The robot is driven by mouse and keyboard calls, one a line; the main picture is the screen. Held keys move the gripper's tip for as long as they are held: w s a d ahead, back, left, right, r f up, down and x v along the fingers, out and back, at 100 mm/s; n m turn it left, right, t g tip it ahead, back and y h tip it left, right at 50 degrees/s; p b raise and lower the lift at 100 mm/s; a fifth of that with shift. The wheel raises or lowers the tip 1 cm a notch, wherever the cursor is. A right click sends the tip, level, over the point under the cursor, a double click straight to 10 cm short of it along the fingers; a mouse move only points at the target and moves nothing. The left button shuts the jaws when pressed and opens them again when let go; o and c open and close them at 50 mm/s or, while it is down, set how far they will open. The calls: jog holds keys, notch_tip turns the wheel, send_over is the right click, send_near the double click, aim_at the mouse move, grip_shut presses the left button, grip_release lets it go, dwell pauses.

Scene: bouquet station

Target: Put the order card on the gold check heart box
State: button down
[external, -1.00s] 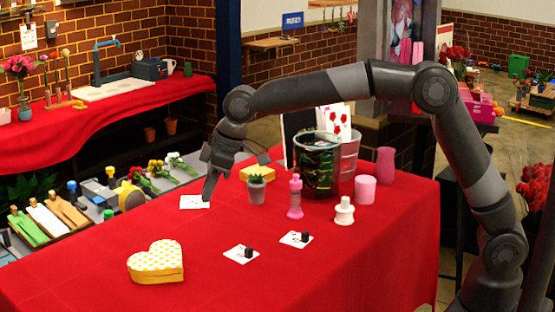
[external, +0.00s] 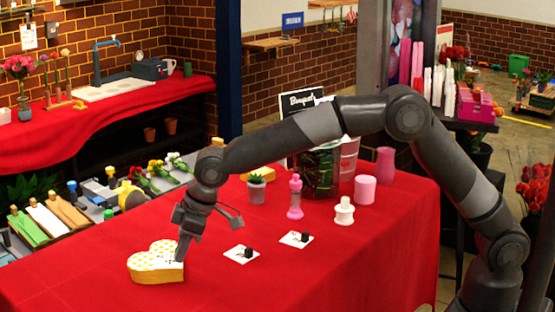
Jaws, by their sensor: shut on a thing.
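The heart box (external: 146,261), white and gold checked on top with a yellow side, sits at the front left of the red table. My gripper (external: 181,256) points down over the right part of its lid, shut on the order card (external: 170,257). The card is small and white with dark marks. It lies at or just above the lid, and I cannot tell whether it touches. The fingers hide part of the card and the box's right edge.
Two white cards with black blocks, one near (external: 240,254) and one farther right (external: 296,238), lie right of the box. A potted plant (external: 256,190), pink bottle (external: 295,198) and white spool (external: 344,211) stand behind them. The table's front left is clear.

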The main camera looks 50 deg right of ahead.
jog(key=c, duration=1.4)
grip_release()
jog(key=shift+f, duration=0.1)
jog(key=v, duration=1.2)
jog(key=shift+d, duration=0.1)
